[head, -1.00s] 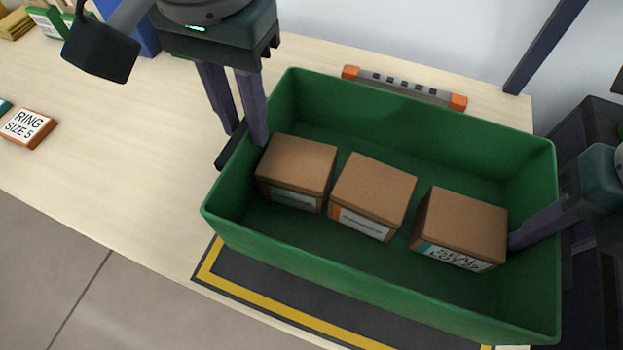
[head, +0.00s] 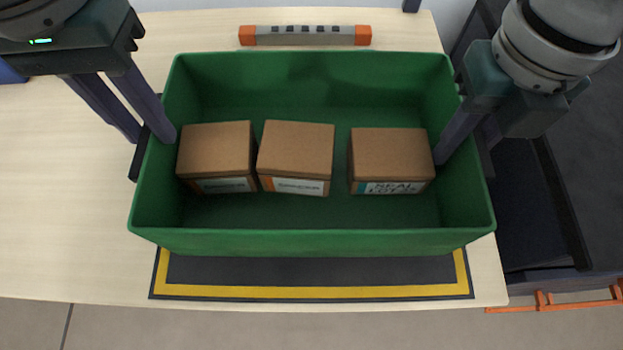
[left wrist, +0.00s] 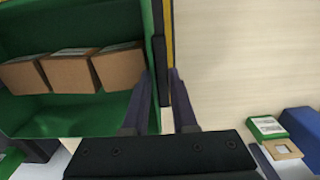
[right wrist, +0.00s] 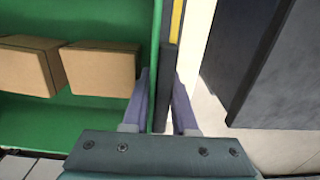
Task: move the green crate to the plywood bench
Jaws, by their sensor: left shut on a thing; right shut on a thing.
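The green crate (head: 310,242) is upright over a dark mat on the pale wood bench top (head: 60,210). I cannot tell whether it touches the mat. It holds three brown boxes, at left (head: 215,150), middle (head: 296,148) and right (head: 390,152). My left gripper (head: 153,145) is shut on the crate's left end wall, one finger inside and one outside. My right gripper (head: 465,150) is shut on the right end wall in the same way. The wrist views show the crate walls between the fingers of the left (left wrist: 158,90) and right (right wrist: 163,95) grippers.
The dark mat with a yellow border (head: 310,291) shows in front of the crate. A grey bar with orange ends (head: 305,36) lies behind it. Dark equipment (head: 535,225) and an orange rail (head: 555,304) stand at right.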

